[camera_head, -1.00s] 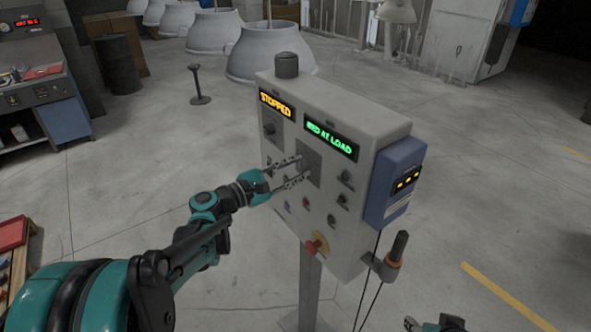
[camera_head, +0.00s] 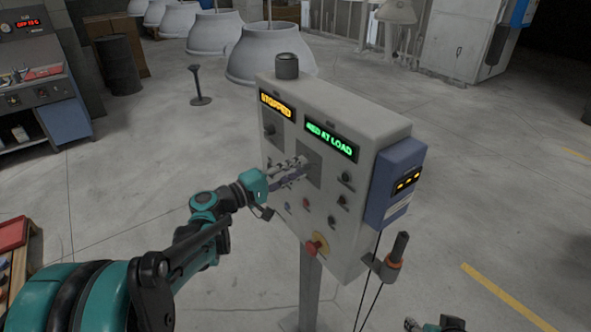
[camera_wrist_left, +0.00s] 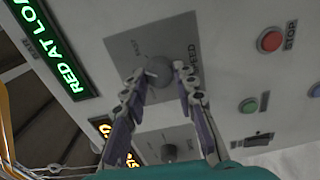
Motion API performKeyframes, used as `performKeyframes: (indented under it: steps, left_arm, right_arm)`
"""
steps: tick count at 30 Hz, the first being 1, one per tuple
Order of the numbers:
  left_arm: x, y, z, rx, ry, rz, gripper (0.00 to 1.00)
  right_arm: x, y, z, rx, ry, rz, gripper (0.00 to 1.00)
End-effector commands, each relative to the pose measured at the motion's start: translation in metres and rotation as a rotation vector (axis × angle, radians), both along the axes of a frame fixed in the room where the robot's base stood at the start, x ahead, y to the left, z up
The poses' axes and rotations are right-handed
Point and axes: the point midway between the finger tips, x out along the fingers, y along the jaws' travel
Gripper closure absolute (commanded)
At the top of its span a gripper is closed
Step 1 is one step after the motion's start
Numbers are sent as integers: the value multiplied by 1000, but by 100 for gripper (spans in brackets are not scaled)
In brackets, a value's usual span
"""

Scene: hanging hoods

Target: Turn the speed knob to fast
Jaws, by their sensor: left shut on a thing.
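The speed knob (camera_wrist_left: 159,71) is a round grey dial on a dark square plate marked SPEED, seen in the left wrist view. The plate (camera_head: 312,158) shows in the head view on the front of the grey control box (camera_head: 384,146). There my gripper covers the knob. My left gripper (camera_head: 298,167) reaches the plate from the left. In the wrist view its two fingertips (camera_wrist_left: 162,71) stand on either side of the knob, shut on it. The knob's pointer is hard to read. My right gripper (camera_head: 436,324) shows only in part at the bottom edge.
The box has a STOPPED display (camera_head: 277,105), a RED AT LOAD display (camera_head: 331,140), several small buttons and a red emergency knob (camera_head: 316,244). A blue unit (camera_head: 396,183) and a black-handled tool (camera_head: 398,248) are at its right side. The floor around is mostly clear.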

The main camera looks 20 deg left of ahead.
Motion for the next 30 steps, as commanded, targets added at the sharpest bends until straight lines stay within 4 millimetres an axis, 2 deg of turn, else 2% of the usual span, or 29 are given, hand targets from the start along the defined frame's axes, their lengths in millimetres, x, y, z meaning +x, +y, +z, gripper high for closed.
performKeyframes:
  steps: [15, 30]
  left_arm:
    - [-1, -1, -1, 304, -233, -1, 100]
    - [-1, -1, -1, 383, -294, -2, 100]
  right_arm:
    - [0, 0, 0, 0, 0, 0, 49]
    - [0, 0, 0, 0, 0, 0, 49]
